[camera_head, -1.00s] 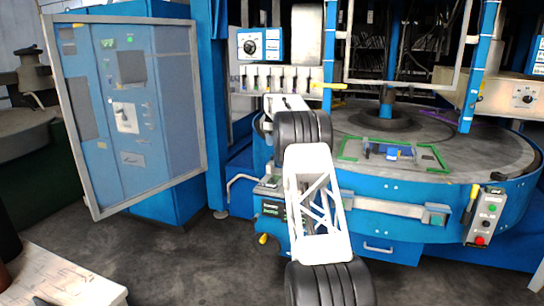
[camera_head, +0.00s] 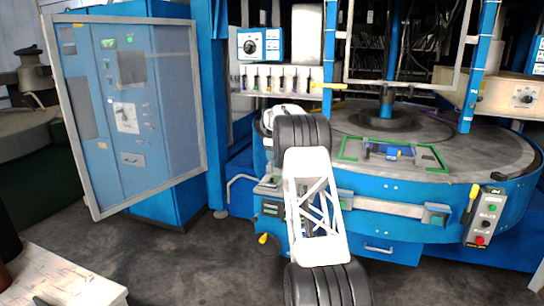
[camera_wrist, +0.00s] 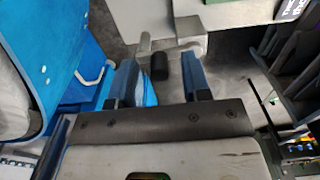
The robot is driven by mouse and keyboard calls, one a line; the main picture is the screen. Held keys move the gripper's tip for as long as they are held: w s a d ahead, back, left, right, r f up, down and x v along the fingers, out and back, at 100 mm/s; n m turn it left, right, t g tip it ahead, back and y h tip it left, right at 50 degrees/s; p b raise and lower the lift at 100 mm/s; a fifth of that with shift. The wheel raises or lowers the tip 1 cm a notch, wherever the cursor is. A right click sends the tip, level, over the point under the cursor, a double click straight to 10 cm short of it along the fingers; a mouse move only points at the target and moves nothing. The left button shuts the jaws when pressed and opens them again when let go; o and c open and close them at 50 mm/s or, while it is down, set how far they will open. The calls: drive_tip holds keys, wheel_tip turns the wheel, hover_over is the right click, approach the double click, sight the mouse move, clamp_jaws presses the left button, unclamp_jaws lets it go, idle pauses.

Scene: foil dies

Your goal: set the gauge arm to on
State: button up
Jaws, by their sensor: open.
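In the wrist view, a light grey lever with a dark cylindrical knob (camera_wrist: 160,66) sticks out from a pale housing. It looks like the gauge arm, but no on or off marking on it can be read. My gripper (camera_wrist: 158,72) is open, with its two blue-grey fingers on either side of the knob in the picture. A gap shows between the knob and each finger, and I cannot tell how far the knob lies in depth. In the head view, my own arm hides the gripper, and I cannot make out the lever there.
A round blue machine table (camera_head: 400,215) stands right of my arm. A tilted framed panel (camera_head: 130,110) stands at the left. A row of small levers (camera_head: 275,79) is on a pale panel behind my arm. A button box (camera_head: 486,215) hangs at the right.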

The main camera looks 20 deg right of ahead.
drive_tip(key=shift+f, duration=0.15)
clamp_jaws()
